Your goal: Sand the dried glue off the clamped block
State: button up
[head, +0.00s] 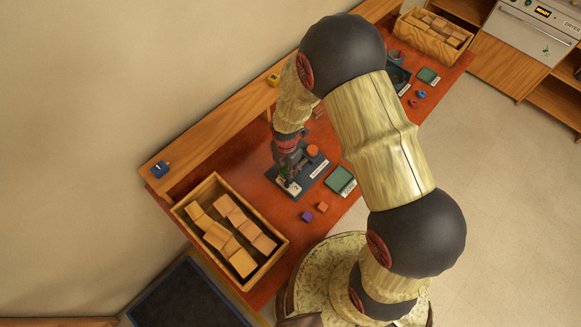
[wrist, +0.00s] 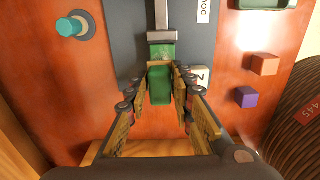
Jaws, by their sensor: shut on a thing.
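My gripper (wrist: 160,88) is shut on a green piece (wrist: 160,82), which sits between its fingertips over the dark board (wrist: 122,35). The green piece lies in line with a grey metal bar and crosspiece (wrist: 162,36); I cannot tell whether they are joined. A pale block (wrist: 199,77) with a dark mark shows beside the right finger, partly hidden by it. In the head view my gripper (head: 288,178) is low over the dark board (head: 318,181) on the red bench, near a pale piece. Dried glue cannot be made out.
A wooden crate of blocks (head: 280,244) stands left of the board. An orange cube (wrist: 265,64), a purple cube (wrist: 246,97) and a green tray (head: 340,180) lie to its right. A teal knob (wrist: 70,27) stands left in the wrist view. Another crate (head: 432,47) is at the far end.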

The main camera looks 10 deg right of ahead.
aim_at(284, 173)
jog(key=shift+s+a+f, duration=0.15)
jog(key=shift+s, duration=0.6)
jog(key=r+p, duration=0.1)
jog(key=r, duration=0.1)
jog(key=a+r+p, duration=0.1)
jog(key=r+p, duration=0.1)
jog(key=shift+r, duration=0.3)
jog(key=shift+w+d+r+p, duration=0.2)
jog(key=shift+r+p, duration=0.1)
jog(key=shift+r, duration=0.05)
jog(key=shift+s+a+r, duration=0.1)
jog(key=shift+s+r, duration=0.1)
jog(key=shift+r, duration=0.3)
jog(key=shift+w+f, duration=0.1)
jog(key=shift+w, duration=0.1)
jog(key=shift+r+p, duration=1.2)
jog(key=shift+r, duration=0.4)
jog(key=shift+f, duration=0.1)
